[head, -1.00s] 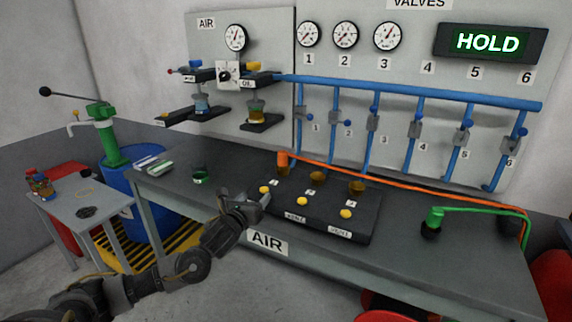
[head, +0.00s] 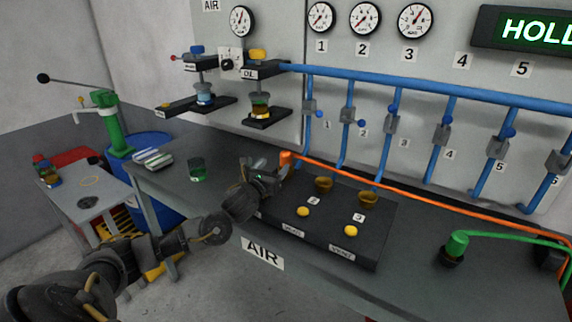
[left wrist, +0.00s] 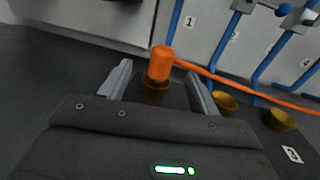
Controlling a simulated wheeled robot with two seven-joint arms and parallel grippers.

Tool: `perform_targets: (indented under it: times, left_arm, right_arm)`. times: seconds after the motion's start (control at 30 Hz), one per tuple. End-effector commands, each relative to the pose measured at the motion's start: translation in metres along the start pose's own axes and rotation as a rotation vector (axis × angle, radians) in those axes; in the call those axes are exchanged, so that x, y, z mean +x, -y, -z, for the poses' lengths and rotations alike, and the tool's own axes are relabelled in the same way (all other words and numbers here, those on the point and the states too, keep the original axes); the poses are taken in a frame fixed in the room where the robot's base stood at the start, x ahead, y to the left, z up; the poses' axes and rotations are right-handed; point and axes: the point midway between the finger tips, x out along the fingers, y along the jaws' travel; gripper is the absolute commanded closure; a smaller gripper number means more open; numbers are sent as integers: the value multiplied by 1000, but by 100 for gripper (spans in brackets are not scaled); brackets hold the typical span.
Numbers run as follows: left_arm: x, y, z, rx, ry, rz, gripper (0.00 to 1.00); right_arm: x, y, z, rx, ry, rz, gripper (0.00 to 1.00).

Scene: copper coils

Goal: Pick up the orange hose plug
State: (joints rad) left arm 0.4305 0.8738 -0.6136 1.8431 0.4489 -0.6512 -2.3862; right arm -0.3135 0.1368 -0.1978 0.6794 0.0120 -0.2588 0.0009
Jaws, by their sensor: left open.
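The orange hose plug (head: 286,157) stands upright in the leftmost brass socket at the back of the black panel, with an orange hose running right from it. In the left wrist view the plug (left wrist: 161,62) is ahead, roughly between the open fingertips and seated in its brass socket (left wrist: 155,88). My left gripper (head: 277,170) is open and just in front of the plug in the head view, hiding the socket and its button. In the left wrist view the left gripper (left wrist: 160,82) has nothing held between its fingers. My right gripper is not in view.
Two empty brass sockets (head: 324,184) and yellow buttons (head: 350,230) lie right on the panel. The orange hose (head: 400,189) runs along the bench back. A green plug (head: 457,243) stands at the right. Blue pipes (head: 391,133) rise behind.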

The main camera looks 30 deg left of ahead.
Motion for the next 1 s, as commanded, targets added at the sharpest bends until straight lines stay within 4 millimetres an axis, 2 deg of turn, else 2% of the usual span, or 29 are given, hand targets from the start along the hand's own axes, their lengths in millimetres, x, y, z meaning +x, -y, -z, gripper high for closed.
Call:
perform_targets:
  times: [0.1, 0.2, 0.47, 0.63, 0.83, 1.0]
  left_arm:
    - [21, 1, -2, -2, 1, -1, 38]
    - [33, 0, -1, -2, 1, -2, 38]
    - [41, -1, 1, -2, 0, -2, 38]
    - [59, 1, 5, -4, -1, -5, 38]
    - [84, 1, 9, -2, 0, -5, 38]
    - [91, 2, 10, -2, 0, -3, 38]
  right_arm:
    - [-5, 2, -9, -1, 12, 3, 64]
    - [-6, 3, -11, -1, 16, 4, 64]
    - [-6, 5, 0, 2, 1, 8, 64]
    - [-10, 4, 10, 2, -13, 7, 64]
    - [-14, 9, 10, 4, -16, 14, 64]
    - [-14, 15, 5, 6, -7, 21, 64]
